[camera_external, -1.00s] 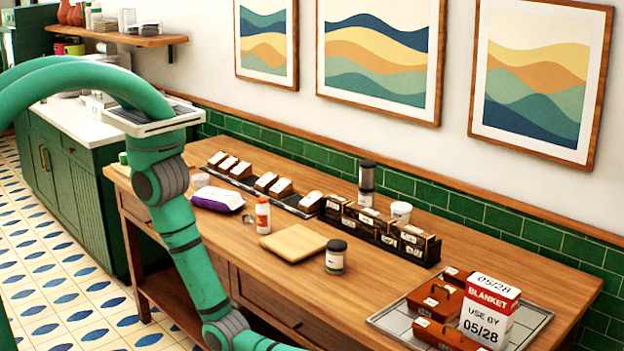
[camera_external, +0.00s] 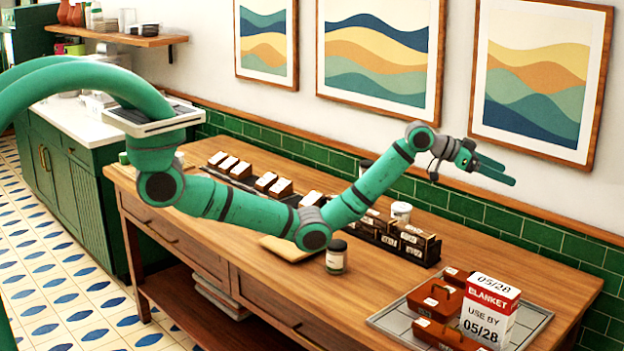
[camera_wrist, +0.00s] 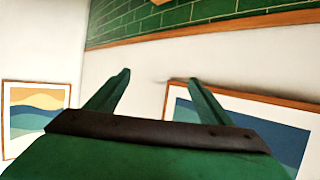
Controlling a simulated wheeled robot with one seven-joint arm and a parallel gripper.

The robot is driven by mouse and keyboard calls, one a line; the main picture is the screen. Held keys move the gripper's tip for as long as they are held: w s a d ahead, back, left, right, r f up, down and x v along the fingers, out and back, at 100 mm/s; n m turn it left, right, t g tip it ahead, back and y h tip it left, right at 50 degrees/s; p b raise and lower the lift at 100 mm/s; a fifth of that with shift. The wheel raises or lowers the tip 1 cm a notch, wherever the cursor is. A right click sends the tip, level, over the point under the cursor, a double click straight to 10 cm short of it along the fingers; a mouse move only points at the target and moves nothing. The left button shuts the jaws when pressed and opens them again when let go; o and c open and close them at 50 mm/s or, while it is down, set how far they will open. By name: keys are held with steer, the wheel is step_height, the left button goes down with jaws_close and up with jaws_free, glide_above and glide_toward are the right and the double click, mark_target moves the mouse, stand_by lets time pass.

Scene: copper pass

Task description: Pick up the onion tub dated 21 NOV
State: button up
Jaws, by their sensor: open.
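My gripper (camera_external: 497,172) is raised over the back right of the wooden table, stretched to the right in front of the wall. It is open and empty; its two green fingers (camera_wrist: 159,78) stand apart in the wrist view. Several small labelled tubs (camera_external: 412,243) stand in a dark rack at the back middle of the table, partly behind my arm. More labelled containers (camera_external: 229,165) stand in a row to the left. The labels are too small to read, so I cannot tell which tub is the onion tub dated 21 NOV.
A dark-lidded jar (camera_external: 336,258) stands near the front. A wooden board (camera_external: 283,249) is partly hidden by my arm. Table between jar and tray is clear.

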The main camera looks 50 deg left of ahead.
steer(key=w+a+f+n+g+y, duration=0.1)
steer(key=w+a+f+y, duration=0.3)
steer(key=a, duration=0.6)
steer(key=w+a+f+n+g+y, duration=0.1)
steer(key=w+a+f, duration=0.2)
steer(key=a+f, duration=0.45)
steer(key=n+g+y, duration=0.3)
steer(key=g+y, duration=0.1)
glide_toward(400, 206)
steer(key=shift+w+d+f, duration=0.2)
steer(key=shift+d+f, duration=0.2)
steer(key=shift+d, duration=0.3)
steer(key=x, duration=0.3)
steer(key=a+x, duration=0.1)
steer(key=x, duration=0.1)
steer(key=shift+s+f, duration=0.1)
steer(key=shift+x, duration=2.85)
steer(key=c, duration=1.1)
